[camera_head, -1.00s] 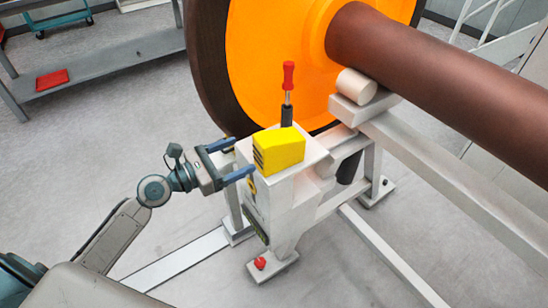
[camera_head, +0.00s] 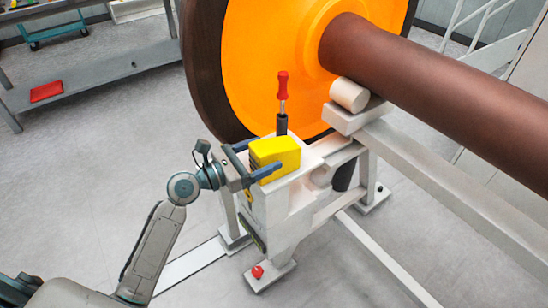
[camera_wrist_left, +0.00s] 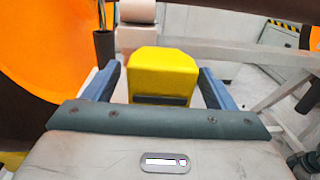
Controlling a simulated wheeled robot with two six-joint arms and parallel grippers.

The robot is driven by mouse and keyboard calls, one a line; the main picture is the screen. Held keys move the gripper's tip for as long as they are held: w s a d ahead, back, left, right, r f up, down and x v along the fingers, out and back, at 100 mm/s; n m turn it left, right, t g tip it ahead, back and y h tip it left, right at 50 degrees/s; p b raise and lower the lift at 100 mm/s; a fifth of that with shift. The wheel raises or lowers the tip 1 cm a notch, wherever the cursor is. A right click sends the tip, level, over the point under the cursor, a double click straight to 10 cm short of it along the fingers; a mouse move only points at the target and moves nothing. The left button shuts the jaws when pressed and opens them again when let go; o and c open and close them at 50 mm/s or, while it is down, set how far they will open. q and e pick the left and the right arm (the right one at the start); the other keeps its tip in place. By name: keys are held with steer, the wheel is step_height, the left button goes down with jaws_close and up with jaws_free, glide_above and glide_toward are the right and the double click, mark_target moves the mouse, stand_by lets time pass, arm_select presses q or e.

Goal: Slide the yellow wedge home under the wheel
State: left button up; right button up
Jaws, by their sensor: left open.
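The yellow wedge (camera_head: 277,153) sits on top of the white stand (camera_head: 297,192), close to the large orange wheel (camera_head: 268,68) with its dark rim. My left gripper (camera_head: 262,158) is open, with one blue finger on each side of the wedge's near end. In the left wrist view the wedge (camera_wrist_left: 163,75) lies between the two fingers (camera_wrist_left: 160,85), with a visible gap on both sides. The wedge's far end, towards the wheel, is partly hidden in the head view. My right gripper is not in view.
A red-handled tool (camera_head: 282,95) stands upright in a black holder just behind the wedge. The brown axle (camera_head: 420,80) and a white roller (camera_head: 349,95) are to the right. A grey shelf (camera_head: 100,75) with a red tray (camera_head: 46,92) stands at the left.

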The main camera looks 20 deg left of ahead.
mark_target(273, 150)
arm_select(q)
steer(key=shift+x, duration=1.7)
steer(key=shift+f, duration=0.1)
steer(key=c, duration=1.2)
steer(key=shift+c, duration=1)
steer(key=shift+r+p, duration=0.2)
steer(key=shift+p, duration=0.1)
